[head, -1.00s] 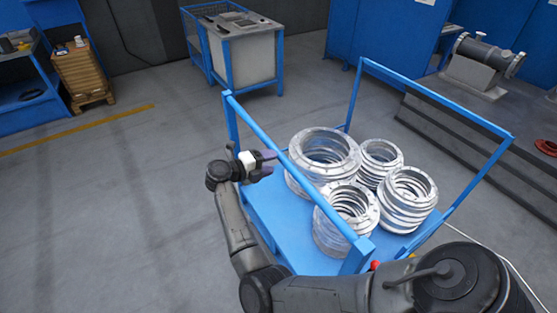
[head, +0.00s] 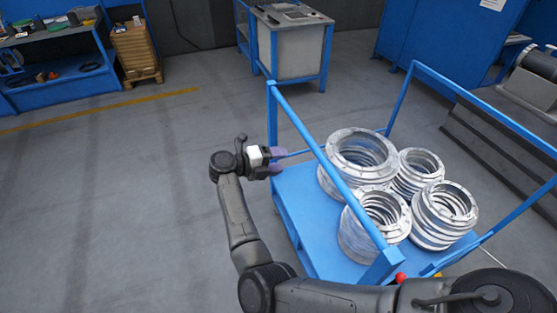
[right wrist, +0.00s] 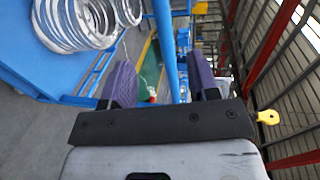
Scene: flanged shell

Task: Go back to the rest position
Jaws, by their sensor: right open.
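My right gripper (head: 278,161) is beside the left rail of the blue cart (head: 306,212) in the head view. In the right wrist view its two purple-padded fingers (right wrist: 163,85) stand wide apart, and I see nothing held between them. A blue post (right wrist: 165,40) shows in the gap between the fingers; I cannot tell how far beyond them it is. My right arm comes in from the bottom right and bends across the front of the cart. My left gripper is not in view.
Several stacks of silvery flanged rings (head: 358,160) stand on the cart, inside its blue rails. A grey cabinet in a blue frame (head: 290,45), a blue workbench (head: 60,80) and a wooden pallet stack (head: 135,48) stand at the back. The floor at left is clear.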

